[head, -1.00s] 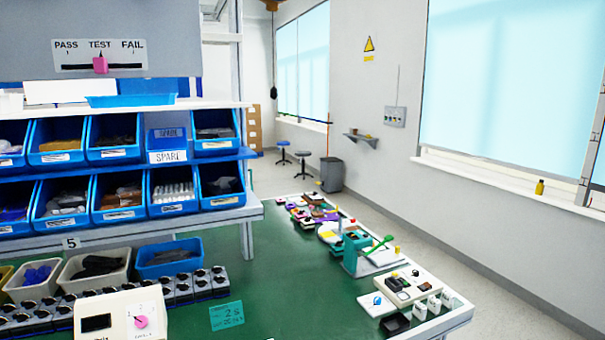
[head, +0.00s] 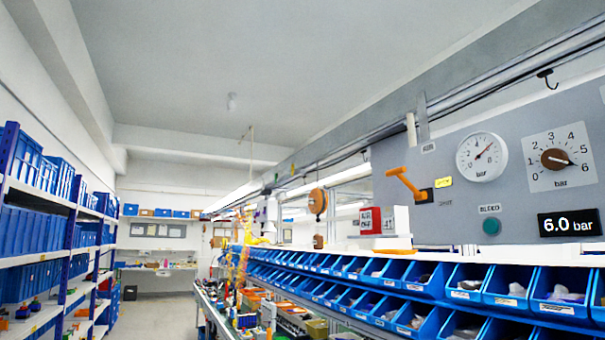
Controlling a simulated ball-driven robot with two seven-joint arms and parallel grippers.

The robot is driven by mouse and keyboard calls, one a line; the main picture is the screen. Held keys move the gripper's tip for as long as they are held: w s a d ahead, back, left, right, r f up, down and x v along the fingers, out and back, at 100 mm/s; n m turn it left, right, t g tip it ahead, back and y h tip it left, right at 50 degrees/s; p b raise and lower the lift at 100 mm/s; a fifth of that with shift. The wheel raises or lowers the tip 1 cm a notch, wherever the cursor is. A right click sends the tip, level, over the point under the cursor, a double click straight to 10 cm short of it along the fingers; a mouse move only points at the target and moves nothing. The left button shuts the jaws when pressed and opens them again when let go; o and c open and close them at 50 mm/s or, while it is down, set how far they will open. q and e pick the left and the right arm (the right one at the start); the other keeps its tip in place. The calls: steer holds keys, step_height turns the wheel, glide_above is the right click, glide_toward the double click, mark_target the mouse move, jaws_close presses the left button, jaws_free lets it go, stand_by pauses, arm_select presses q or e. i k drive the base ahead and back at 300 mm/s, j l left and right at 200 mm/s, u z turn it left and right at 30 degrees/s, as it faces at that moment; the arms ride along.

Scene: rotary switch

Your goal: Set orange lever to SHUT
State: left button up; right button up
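The orange lever (head: 405,183) is on the left part of a grey wall panel (head: 445,225) in the head view. Its arm runs up and left from a dark pivot block, and its grip end points left. A yellow label (head: 443,182) is to the right of the pivot. Small dark lettering is just below the lever, and an AIR label is above it; the lettering below is too small to read surely. Neither of my grippers is in view, so nothing is seen touching the lever.
On the same panel are a round bar gauge (head: 482,157), a brown rotary knob (head: 556,159), a green BLEED button (head: 491,226) and a 6.0 bar display (head: 569,223). A red-and-white box (head: 383,220) stands below the lever. Blue bins (head: 427,279) line the shelf below.

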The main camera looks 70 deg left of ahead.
mark_target(418, 195)
steer(key=u, duration=1.7)
